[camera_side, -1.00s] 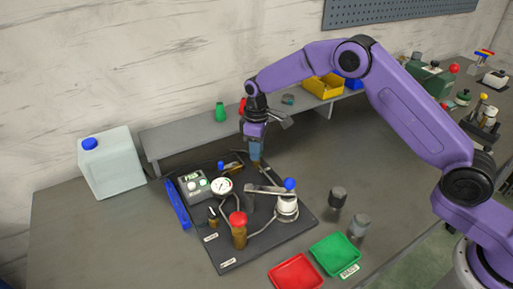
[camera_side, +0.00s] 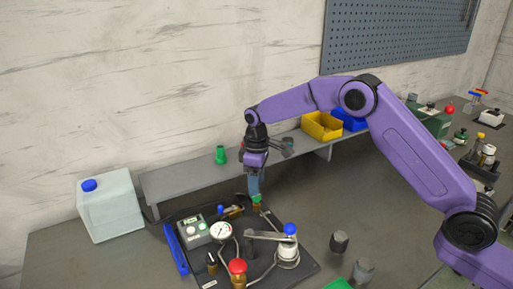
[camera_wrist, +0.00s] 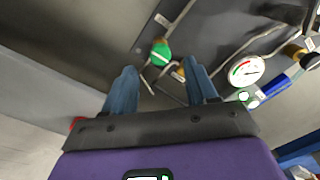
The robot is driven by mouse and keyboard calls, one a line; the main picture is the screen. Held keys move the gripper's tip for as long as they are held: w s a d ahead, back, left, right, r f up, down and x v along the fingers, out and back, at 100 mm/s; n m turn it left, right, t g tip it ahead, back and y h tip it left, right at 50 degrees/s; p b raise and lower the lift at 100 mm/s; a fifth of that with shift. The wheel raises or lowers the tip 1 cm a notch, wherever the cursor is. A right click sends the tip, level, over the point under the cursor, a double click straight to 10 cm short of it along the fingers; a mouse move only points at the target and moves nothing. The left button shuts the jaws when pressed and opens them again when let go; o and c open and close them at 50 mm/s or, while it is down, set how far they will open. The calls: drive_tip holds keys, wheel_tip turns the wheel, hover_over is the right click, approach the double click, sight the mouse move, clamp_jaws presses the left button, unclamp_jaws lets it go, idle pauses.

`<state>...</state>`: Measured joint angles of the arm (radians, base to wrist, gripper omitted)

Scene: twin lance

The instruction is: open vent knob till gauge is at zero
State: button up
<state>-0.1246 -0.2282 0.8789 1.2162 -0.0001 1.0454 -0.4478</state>
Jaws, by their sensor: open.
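My gripper (camera_side: 255,194) points down at the back of the dark board, just above a green knob (camera_side: 256,199) on a brass fitting. The wrist view shows my two blue fingers (camera_wrist: 160,82) spread apart with nothing between them. Whether this is the vent knob is not labelled legibly. The round white gauge (camera_side: 220,231) stands on the board to the left; it also shows in the wrist view (camera_wrist: 245,70). Its needle is too small to read surely.
A red knob (camera_side: 237,266), a blue-topped lever (camera_side: 290,229) and a grey box (camera_side: 193,232) stand on the board. A white jug (camera_side: 110,207) is at left. Two grey cylinders (camera_side: 339,243) (camera_side: 362,271) stand at right.

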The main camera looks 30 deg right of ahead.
wheel_tip(320, 180, up, 13)
idle(0.3)
drive_tip(key=shift+r, duration=0.1)
idle(0.4)
drive_tip(key=s+a+r+n, duration=0.1)
drive_tip(key=s+a+r, duration=0.1)
drive_tip(key=s, duration=0.8)
drive_tip(key=s+d+f, duration=0.2)
drive_tip(key=s+d, duration=0.3)
drive_tip(key=s, duration=0.6)
drive_tip(key=s+d+f+n, duration=0.1)
drive_tip(key=s+d, duration=0.4)
drive_tip(key=s, duration=0.5)
drive_tip(key=s+d+f+n, duration=0.1)
drive_tip(key=s+d, duration=0.4)
drive_tip(key=s, duration=0.6)
drive_tip(key=shift+s+f, duration=0.35)
drive_tip(key=shift+f, duration=0.5)
drive_tip(key=shift+d, duration=0.1)
